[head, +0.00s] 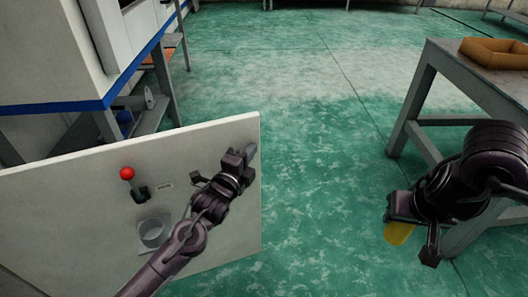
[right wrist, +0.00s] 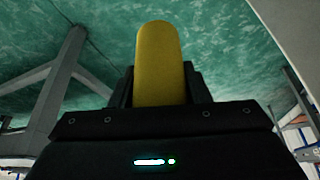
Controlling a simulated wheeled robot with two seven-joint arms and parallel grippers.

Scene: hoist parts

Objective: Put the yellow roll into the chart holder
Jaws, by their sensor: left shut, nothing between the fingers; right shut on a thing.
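The yellow roll (head: 399,233) is at the right in the head view, partly hidden by my right gripper (head: 412,228). In the right wrist view the roll (right wrist: 160,62) stands up between the fingers, and the right gripper (right wrist: 160,88) is shut on it. A round, open grey cup on a square plate (head: 151,233), which looks like the chart holder, is fixed low on the white panel (head: 90,165) at the left. My left gripper (head: 243,160) is shut and empty near the panel's right edge; I cannot tell if it touches.
A red-knobbed lever (head: 128,174) sticks out of the panel above the cup. Green floor (head: 325,190) lies clear between panel and table.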

